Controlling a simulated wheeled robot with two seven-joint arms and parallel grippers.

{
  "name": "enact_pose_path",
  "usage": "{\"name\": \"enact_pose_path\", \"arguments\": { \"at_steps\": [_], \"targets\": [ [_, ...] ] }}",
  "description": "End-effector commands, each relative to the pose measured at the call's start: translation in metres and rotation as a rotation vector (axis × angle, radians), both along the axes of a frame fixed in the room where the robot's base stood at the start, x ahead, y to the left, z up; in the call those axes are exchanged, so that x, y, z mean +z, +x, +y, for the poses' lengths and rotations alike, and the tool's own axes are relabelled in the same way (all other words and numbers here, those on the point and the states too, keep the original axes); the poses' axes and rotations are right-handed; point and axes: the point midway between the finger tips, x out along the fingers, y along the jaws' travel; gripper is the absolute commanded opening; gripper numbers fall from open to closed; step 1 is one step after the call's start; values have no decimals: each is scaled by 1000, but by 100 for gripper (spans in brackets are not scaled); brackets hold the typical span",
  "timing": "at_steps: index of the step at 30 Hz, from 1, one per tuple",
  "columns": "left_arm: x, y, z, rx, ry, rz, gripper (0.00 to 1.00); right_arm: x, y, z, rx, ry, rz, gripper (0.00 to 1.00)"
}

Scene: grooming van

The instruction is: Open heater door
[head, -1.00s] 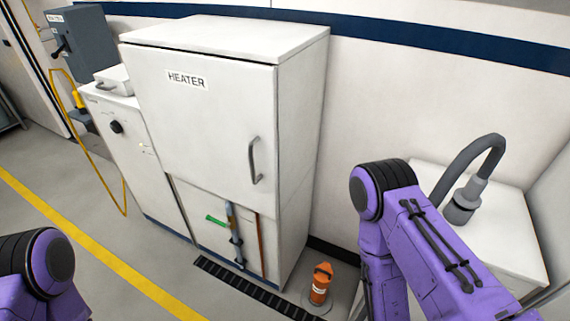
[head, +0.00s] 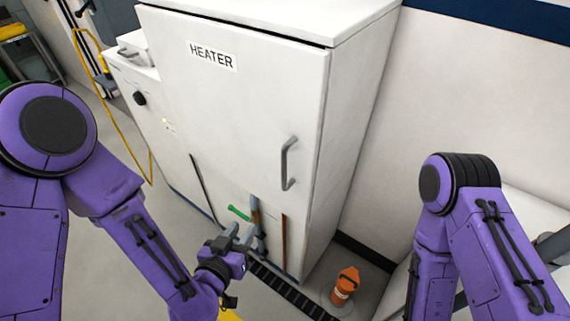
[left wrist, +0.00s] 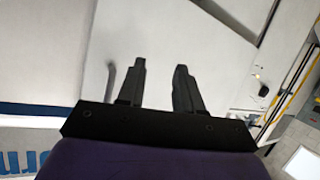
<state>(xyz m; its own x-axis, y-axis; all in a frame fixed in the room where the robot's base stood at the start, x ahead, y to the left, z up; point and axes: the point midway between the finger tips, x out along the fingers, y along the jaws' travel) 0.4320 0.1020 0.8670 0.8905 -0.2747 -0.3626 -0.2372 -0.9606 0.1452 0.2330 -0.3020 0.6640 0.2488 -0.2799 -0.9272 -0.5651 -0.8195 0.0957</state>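The heater is a tall white cabinet labelled HEATER in the head view. Its door (head: 235,115) looks shut, with a grey vertical bar handle (head: 287,163) near its right edge. My left gripper (head: 240,232) is low in front of the cabinet, left of and below the handle and apart from it. In the left wrist view the two dark fingers (left wrist: 157,80) are spread with nothing between them, and the handle (left wrist: 110,82) shows left of them against the white door (left wrist: 155,35). My right gripper is out of view; only its arm shows at the right.
A lower white unit (head: 150,105) stands left of the heater, with a yellow hose (head: 122,135) beside it. Tools with a green part (head: 238,212) are at the heater's lower front. An orange canister (head: 346,285) stands on the floor to the right, near a dark floor grate (head: 285,290).

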Motion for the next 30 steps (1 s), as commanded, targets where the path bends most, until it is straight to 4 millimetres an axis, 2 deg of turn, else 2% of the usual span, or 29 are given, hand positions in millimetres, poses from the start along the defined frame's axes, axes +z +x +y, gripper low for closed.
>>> {"name": "enact_pose_path", "arguments": {
  "at_steps": [1,3,6,11,13,15,21,25,30],
  "targets": [
    [33,9,-20,-58,-2,-128,35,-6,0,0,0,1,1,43],
    [73,15,-41,-119,4,-271,35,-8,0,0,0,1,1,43],
    [101,23,-56,-157,9,-375,35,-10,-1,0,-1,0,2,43],
    [99,49,-68,-159,8,-389,35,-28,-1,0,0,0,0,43],
    [107,64,-75,-161,10,-383,35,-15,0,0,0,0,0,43],
    [106,80,-82,-160,10,-381,35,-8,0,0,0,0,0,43],
    [104,112,-97,-161,12,-379,35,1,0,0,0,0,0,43],
    [102,121,-101,-161,13,-379,35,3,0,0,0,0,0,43],
    [101,122,-102,-161,13,-379,35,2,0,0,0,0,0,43]
  ]
}}
